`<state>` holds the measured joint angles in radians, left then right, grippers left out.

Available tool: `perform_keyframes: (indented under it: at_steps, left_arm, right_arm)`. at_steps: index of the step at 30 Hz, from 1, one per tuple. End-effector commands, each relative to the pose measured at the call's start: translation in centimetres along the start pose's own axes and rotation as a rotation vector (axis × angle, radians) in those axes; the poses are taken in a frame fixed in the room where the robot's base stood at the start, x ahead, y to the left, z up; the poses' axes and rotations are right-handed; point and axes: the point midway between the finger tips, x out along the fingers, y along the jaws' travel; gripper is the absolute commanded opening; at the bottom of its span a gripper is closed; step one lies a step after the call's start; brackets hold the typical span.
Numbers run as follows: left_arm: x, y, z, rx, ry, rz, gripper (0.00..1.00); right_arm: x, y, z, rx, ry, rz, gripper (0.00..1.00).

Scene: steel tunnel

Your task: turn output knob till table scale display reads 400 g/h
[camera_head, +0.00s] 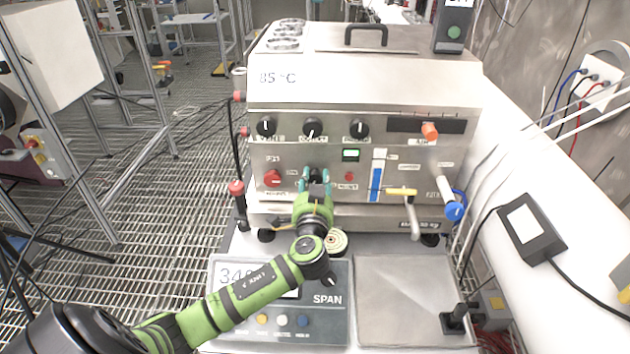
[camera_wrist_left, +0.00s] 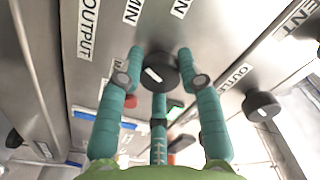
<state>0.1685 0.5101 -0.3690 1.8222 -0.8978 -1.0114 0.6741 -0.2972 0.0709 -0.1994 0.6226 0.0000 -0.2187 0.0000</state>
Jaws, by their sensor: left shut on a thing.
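My left gripper (camera_head: 314,180) reaches the front of the steel machine (camera_head: 300,152). In the left wrist view its teal fingers (camera_wrist_left: 160,66) are shut around a black knob (camera_wrist_left: 160,76) with a white pointer mark. An "OUTPUT" label (camera_wrist_left: 88,28) and a "MIN" label are near it. In the head view the knob is mostly hidden by my gripper. The table scale (camera_head: 228,318) lies below the machine. Its display (camera_head: 232,274) shows digits starting with "34"; the rest is hidden behind my left arm. My right gripper is not in view.
Several black knobs sit in a row above, including one (camera_head: 359,129). A red knob (camera_head: 272,178) is left of my gripper, and a yellow-handled valve (camera_head: 402,192) is to the right. The steel weighing plate (camera_head: 412,300) is bare. A small black box (camera_head: 531,228) with cables lies at right.

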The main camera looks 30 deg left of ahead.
Motion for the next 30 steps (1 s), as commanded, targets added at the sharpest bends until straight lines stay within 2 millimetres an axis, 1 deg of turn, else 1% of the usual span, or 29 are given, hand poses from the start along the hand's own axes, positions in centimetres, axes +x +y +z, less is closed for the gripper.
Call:
perform_keyframes:
  at_steps: [3, 8, 24, 30]
  left_arm:
    - [0.0, -0.1, 0.0, 0.013, -0.002, -0.002, 0.04]
    - [0.0, -0.1, 0.0, 0.066, -0.002, -0.003, 0.04]
    - [0.1, -0.2, 0.0, 0.452, -0.004, -0.003, 0.04]
    - [0.1, -0.2, -0.1, 0.559, -0.003, -0.003, 0.04]
  right_arm:
    - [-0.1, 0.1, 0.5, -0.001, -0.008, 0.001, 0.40]
    - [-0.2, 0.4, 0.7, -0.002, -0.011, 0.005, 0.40]
    - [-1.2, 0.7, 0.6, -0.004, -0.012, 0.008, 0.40]
    - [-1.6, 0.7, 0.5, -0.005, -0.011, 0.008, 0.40]
